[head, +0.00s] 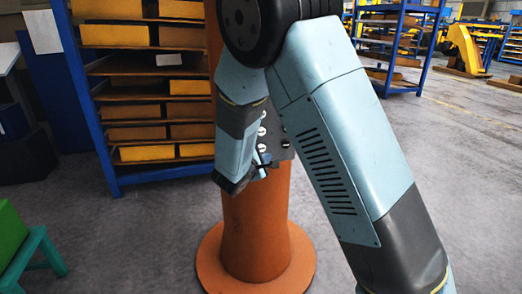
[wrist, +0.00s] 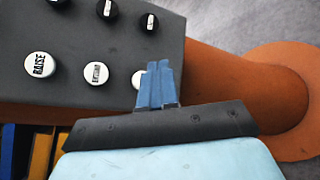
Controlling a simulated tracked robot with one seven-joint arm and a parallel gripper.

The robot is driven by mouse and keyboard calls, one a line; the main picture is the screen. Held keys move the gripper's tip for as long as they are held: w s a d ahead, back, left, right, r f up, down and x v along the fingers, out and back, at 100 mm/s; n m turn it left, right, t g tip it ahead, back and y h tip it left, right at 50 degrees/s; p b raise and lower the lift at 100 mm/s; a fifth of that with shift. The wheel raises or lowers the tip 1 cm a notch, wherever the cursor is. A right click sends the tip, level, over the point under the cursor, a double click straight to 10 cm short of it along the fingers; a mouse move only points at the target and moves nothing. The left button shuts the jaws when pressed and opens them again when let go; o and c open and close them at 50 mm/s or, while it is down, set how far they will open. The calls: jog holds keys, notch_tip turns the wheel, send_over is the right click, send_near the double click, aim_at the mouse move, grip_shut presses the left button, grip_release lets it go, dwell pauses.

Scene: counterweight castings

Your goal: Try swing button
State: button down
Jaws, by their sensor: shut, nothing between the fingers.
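A dark grey control panel (wrist: 110,60) is mounted on an orange column; in the head view (head: 283,152) it is partly hidden by my arm. One white round button (wrist: 39,64) reads RAISE. A second white button (wrist: 96,73) has lettering too small to read. A third white button (wrist: 138,79) is partly hidden by my fingers, so its label cannot be read. My gripper (wrist: 160,66) is shut and empty over the panel; contact cannot be told. It also shows in the head view (head: 261,158).
The orange column (head: 255,225) stands on a round base (head: 285,268). A blue rack (head: 98,120) with yellow and brown castings stands behind it. Open floor lies to the right.

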aim_at(261, 147)
jog(key=shift+w+a, duration=0.2)
jog(key=shift+w, duration=0.5)
jog(key=shift+w+a, duration=0.2)
jog(key=shift+w, duration=0.5)
jog(key=shift+w, duration=0.2)
dwell(1.0)
jog(key=shift+w+a+r, duration=0.1)
jog(key=shift+w+a, duration=0.05)
jog(key=shift+w, duration=0.05)
